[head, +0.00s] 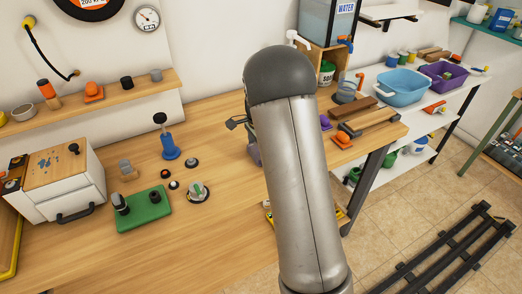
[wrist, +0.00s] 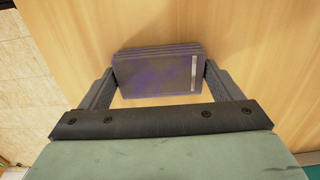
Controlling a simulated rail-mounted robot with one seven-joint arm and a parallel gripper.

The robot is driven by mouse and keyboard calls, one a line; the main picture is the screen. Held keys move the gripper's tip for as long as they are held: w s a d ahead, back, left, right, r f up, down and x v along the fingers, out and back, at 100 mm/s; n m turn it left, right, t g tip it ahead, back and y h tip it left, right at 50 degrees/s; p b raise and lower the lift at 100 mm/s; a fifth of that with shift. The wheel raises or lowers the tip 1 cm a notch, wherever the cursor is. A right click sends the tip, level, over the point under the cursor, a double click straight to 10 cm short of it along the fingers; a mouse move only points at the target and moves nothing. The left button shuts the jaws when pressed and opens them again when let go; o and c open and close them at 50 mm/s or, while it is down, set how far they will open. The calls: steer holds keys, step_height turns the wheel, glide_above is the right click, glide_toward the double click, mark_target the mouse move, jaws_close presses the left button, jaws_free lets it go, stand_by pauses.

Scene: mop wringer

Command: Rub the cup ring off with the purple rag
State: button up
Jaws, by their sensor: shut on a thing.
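The purple rag (wrist: 155,72) is a folded, dark greyish-purple block with a pale strip near its right end. My gripper (wrist: 158,86) is shut on it, one finger at each end, over light wood in the wrist view. I cannot tell whether the rag touches the wood. In the head view my arm hides most of the gripper; a small purple patch (head: 255,153) shows at the arm's left edge, probably the rag. I cannot make out a cup ring in either view.
The wooden bench (head: 225,245) carries a green block (head: 146,210), a blue-based tool (head: 169,145), a round dark-rimmed piece (head: 198,192) and small knobs left of my arm. A white box (head: 62,180) stands far left. Blue (head: 402,87) and purple (head: 443,74) tubs stand right.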

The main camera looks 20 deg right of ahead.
steer(key=shift+w+a+p, duration=0.2)
steer(key=shift+w+p, duration=0.6)
steer(key=shift+w, duration=1.75)
steer(key=shift+f, duration=0.1)
steer(key=shift+s+f+b, duration=0.2)
steer(key=shift+s+b, duration=0.2)
steer(key=shift+s, duration=0.1)
steer(key=shift+s+d+f+b, duration=0.15)
steer(key=shift+s+b, duration=0.25)
steer(key=shift+s, duration=0.95)
steer(key=shift+s+d+r+b, duration=0.1)
steer(key=shift+s+r+b, duration=0.1)
steer(key=shift+s, duration=1)
steer(key=shift+s+d+r+b, duration=0.1)
steer(key=shift+s+b, duration=0.15)
steer(key=shift+s, duration=0.9)
steer(key=shift+s+d+r+b, duration=0.1)
steer(key=shift+s+r+b, duration=0.1)
steer(key=shift+s, duration=1)
step_height(320, 180, up, 7)
steer(key=p, duration=0.5)
steer(key=shift+w, duration=0.1)
